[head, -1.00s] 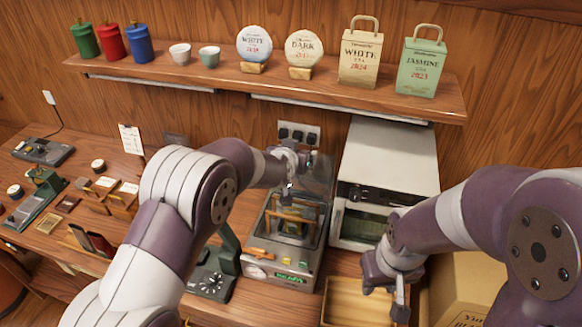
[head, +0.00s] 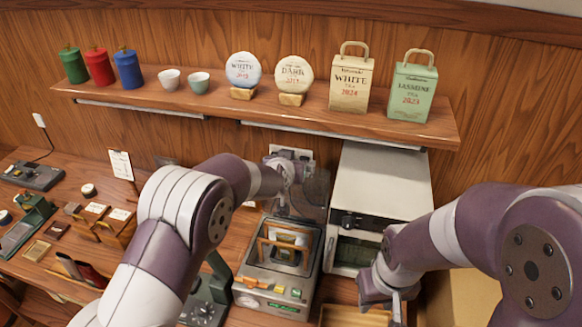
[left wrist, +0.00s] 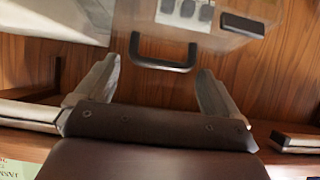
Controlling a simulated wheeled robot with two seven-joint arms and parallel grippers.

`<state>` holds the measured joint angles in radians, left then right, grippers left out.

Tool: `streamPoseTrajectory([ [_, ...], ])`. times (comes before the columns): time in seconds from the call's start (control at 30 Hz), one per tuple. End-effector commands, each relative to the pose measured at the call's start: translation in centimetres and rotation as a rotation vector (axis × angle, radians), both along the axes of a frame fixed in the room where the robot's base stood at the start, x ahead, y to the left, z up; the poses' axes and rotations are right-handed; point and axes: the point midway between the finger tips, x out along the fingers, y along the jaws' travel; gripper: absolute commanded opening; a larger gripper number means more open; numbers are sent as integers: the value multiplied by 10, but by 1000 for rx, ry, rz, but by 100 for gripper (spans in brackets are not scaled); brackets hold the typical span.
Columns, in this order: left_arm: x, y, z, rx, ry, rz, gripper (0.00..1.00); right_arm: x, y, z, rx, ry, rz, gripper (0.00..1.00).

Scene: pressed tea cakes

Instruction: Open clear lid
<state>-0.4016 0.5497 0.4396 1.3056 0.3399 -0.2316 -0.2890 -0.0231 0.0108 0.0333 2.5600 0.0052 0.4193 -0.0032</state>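The clear lid (head: 314,188) stands raised at the back of the grey machine (head: 245,297). The machine is open on top and shows a wooden frame and a packet inside. In the left wrist view, the lid's black handle (left wrist: 162,67) lies in front of my left gripper (left wrist: 158,75). The two fingers are wide apart, one to each side of the handle, and not touching it. In the head view, my left gripper (head: 290,180) is small and partly hidden beside the lid. My right gripper (head: 385,297) hangs low right of the machine; its finger opening is unclear.
A white oven-like box (head: 385,180) stands right of the machine. A wooden shelf (head: 300,112) with tins, cups, tea cakes and bags runs above. A wooden tray (head: 350,317) lies in front of the box. A wall socket is behind the lid.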

Motion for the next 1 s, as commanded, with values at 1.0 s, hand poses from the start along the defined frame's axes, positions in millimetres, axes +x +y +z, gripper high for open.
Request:
streamPoseTrajectory([
  [1.0,-106,33,58,3,9,0,95,0,0,-32,0,0,0,38],
])
